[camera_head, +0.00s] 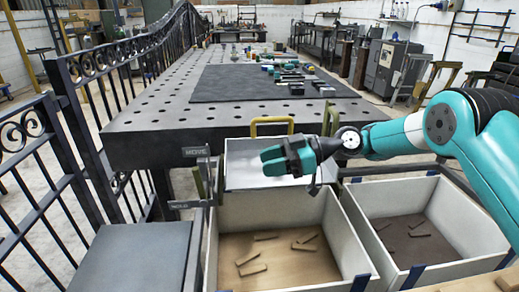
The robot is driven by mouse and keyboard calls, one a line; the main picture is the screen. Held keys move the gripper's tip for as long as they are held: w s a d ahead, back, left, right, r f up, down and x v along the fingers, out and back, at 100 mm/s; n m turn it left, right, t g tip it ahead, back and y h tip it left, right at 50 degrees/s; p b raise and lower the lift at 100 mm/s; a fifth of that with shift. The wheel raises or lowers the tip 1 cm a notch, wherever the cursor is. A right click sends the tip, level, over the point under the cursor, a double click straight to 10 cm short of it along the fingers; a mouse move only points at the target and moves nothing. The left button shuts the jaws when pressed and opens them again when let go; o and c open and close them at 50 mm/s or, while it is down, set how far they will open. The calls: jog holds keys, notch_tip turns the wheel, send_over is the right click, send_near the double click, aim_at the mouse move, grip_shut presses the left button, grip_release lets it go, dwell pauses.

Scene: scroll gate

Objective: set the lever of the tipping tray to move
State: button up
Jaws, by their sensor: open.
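The tipping tray (240,178) is a pale metal tray at the table's near edge, with a yellow handle (272,121) at its back. Left of it is a bracket with a dark plate reading MOVE (195,151) and a lower plate (180,204) whose lettering is too small to read. An olive upright bar (198,184), which looks like the lever, stands between the two plates; its exact setting I cannot tell. My gripper (268,160) is teal, open and empty. It appears in front of the tray, right of the lever and apart from it, pointing left.
A white-walled bin (210,250) with several wooden pieces is below my gripper. A second bin (458,190) with wooden pieces is to the right. A black iron fence (75,130) runs along the left. A perforated table (150,122) with a dark mat (235,88) lies behind.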

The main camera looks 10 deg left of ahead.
jog(key=d+p, duration=0.1)
jog(key=p, duration=0.2)
jog(key=shift+d+r, duration=0.1)
jog(key=shift+r, duration=0.1)
jog(key=shift+f, duration=0.1)
jog(key=s+d+r+m+t+h+p, duration=0.1)
jog(key=s+d+r+m+h+p, duration=0.15)
jog(key=s+r, duration=0.4)
jog(key=s+d+r+m+t+h+p, duration=0.1)
jog(key=s+d+r+m+h+p, duration=0.2)
jog(key=r, duration=0.7)
jog(key=s+d+r+m+t+h+p, duration=0.1)
jog(key=s+d+m, duration=0.3)
jog(key=s, duration=0.6)
jog(key=s+d+r+m+h+p, duration=0.1)
jog(key=s+d+m+h, duration=0.3)
jog(key=s+d, duration=0.5)
jog(key=shift+s+d+r+t+p, duration=0.2)
jog(key=shift+s+r+t+p, duration=0.15)
jog(key=shift+s+r+t, duration=0.1)
